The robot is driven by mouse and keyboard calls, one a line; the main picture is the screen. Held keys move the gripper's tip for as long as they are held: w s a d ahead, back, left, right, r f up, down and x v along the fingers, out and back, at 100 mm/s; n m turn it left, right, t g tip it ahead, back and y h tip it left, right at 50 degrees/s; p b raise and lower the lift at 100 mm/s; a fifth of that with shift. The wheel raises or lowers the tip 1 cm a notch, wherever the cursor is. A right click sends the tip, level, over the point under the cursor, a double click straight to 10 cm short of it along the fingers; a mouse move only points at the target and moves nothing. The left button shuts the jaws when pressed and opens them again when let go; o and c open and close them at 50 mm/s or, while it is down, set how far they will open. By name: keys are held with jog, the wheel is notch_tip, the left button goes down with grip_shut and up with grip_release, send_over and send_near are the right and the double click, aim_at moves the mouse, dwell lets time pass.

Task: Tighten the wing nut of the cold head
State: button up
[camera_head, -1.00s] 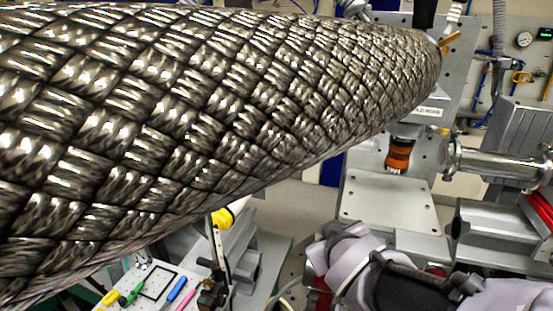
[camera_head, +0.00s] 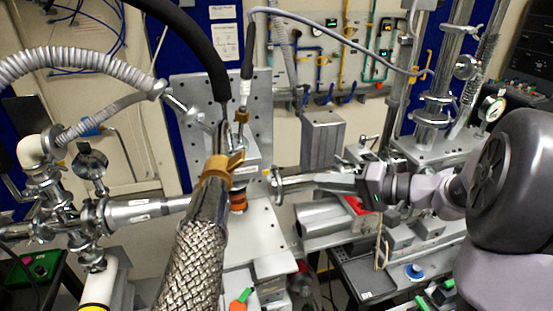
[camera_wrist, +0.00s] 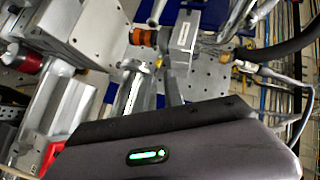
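The cold head is a light grey block (camera_head: 245,160) with an orange ring (camera_head: 239,200) beneath it, at the centre of the head view. In the wrist view the block (camera_wrist: 184,37) and its ring (camera_wrist: 145,38) lie near the top. A clamped flange (camera_head: 276,186) joins its right side to a metal pipe. A small yellowish piece near it (camera_wrist: 158,63) may be the wing nut; its shape is too small to tell. My gripper (camera_head: 325,181) reaches in from the right, close to the pipe and flange. Contact and the gap between its fingers cannot be made out.
A braided hose (camera_head: 195,255) with a brass-coloured fitting stands in front of the cold head. Steel vacuum pipework (camera_head: 145,208) lies to its left. A grey box (camera_head: 322,138) stands behind my gripper. A bench with tools (camera_head: 385,280) is at lower right.

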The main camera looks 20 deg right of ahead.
aim_at(258, 179)
jog(key=x, duration=1.7)
jog(key=shift+a, duration=0.2)
jog(key=shift+s, duration=0.1)
jog(key=shift+c, duration=0.4)
grip_shut()
jog(key=shift+f, duration=0.1)
notch_tip(258, 179, down, 2)
jog(key=m+t+y+b, duration=0.2)
jog(key=m+t+b, duration=0.1)
jog(key=b, duration=0.9)
jog(key=m+t+y+b, duration=0.2)
jog(key=m+b, duration=0.3)
jog(key=b, duration=0.7)
jog(key=shift+f+t+y, duration=0.15)
jog(key=shift+t+y, duration=0.25)
jog(key=shift+y, duration=0.1)
jog(key=shift+m, duration=0.3)
